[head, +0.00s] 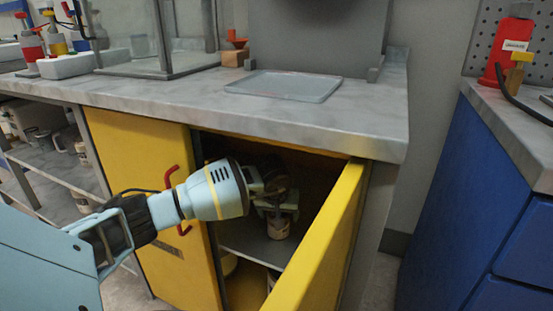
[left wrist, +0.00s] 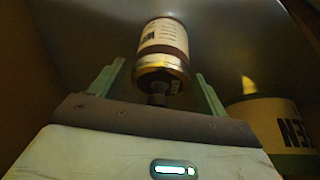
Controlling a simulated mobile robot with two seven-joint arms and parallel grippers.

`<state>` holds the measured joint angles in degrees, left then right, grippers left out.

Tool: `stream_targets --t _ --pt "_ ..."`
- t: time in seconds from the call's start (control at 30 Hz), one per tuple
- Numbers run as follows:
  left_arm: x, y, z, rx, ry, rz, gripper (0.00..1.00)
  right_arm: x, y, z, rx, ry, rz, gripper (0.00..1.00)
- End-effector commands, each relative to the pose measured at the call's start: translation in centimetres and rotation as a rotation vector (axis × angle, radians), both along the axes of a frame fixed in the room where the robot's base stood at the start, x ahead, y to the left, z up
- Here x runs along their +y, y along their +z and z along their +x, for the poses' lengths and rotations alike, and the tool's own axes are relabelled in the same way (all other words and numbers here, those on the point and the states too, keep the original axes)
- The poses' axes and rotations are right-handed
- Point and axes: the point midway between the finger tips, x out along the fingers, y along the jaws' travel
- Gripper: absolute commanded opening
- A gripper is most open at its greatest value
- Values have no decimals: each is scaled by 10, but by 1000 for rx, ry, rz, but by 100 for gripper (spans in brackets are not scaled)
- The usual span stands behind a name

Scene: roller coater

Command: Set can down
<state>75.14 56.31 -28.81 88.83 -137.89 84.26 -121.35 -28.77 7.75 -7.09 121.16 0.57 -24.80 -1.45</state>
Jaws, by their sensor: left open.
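A small can (head: 278,228) with a pale label and dark bands stands on the grey shelf inside the yellow cabinet. It also shows in the left wrist view (left wrist: 163,40), with a gold rim. My left gripper (head: 275,202) reaches into the cabinet through the open door. Its fingers (left wrist: 159,72) are apart, one on each side of the can, with visible gaps, so it is open and not holding the can. The can's upper part is partly hidden by the gripper in the head view. My right gripper is not in view.
The open yellow door (head: 318,245) stands close on the right of my arm; the other door (head: 150,190) is closed. The countertop (head: 190,98) lies above. A larger labelled can (left wrist: 275,132) shows at lower right in the wrist view. A tray (head: 285,86) rests on the counter.

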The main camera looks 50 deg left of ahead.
Motion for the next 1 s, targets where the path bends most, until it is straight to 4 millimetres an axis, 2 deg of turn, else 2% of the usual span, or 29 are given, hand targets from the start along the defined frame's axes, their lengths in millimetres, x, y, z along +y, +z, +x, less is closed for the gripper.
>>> stream_targets --t 0.17,0.33,0.8,1.0 --pt "-4 21 -4 -4 -1 1 76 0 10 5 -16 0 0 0" --pt "-13 55 -14 -6 -1 2 76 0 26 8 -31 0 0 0" --pt "-77 50 -80 1 -3 1 76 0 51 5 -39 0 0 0" --pt "-93 49 -96 0 -1 0 76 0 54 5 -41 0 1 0"
